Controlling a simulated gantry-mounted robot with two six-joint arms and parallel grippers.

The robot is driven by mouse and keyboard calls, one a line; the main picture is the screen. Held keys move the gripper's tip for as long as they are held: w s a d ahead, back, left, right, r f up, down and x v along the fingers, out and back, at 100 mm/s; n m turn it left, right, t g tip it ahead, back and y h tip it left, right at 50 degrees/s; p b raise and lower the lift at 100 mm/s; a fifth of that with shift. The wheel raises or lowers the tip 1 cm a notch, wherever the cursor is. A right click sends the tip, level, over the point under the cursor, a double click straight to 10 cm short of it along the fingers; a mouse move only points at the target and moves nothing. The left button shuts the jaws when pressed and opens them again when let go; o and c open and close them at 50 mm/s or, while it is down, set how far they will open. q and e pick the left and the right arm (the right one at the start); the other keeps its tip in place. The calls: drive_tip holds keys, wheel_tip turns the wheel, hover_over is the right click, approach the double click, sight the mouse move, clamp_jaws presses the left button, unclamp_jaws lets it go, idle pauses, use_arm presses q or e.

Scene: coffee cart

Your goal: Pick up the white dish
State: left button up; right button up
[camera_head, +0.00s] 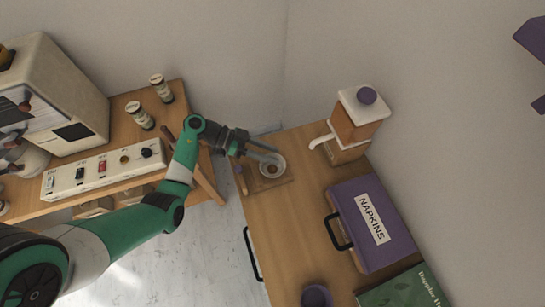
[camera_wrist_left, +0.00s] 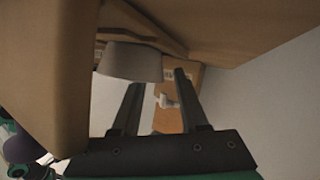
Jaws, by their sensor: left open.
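The white dish (camera_head: 281,172) is a small round bowl with something brown in its middle. In the left wrist view, the dish (camera_wrist_left: 130,62) looks pale grey and upside down, just beyond the open fingers (camera_wrist_left: 157,82). I cannot tell whether the fingers touch it. My right gripper is not in view.
A wooden dispenser with a white spout (camera_head: 352,128) stands right of the board. A purple napkin box (camera_head: 385,245), a dark green book (camera_head: 405,290) and a purple cup (camera_head: 316,296) are nearer. A coffee machine (camera_head: 65,85) and switch panel (camera_head: 105,168) fill the left counter.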

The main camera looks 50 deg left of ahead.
use_arm(q)
clamp_jaws()
idle(0.4)
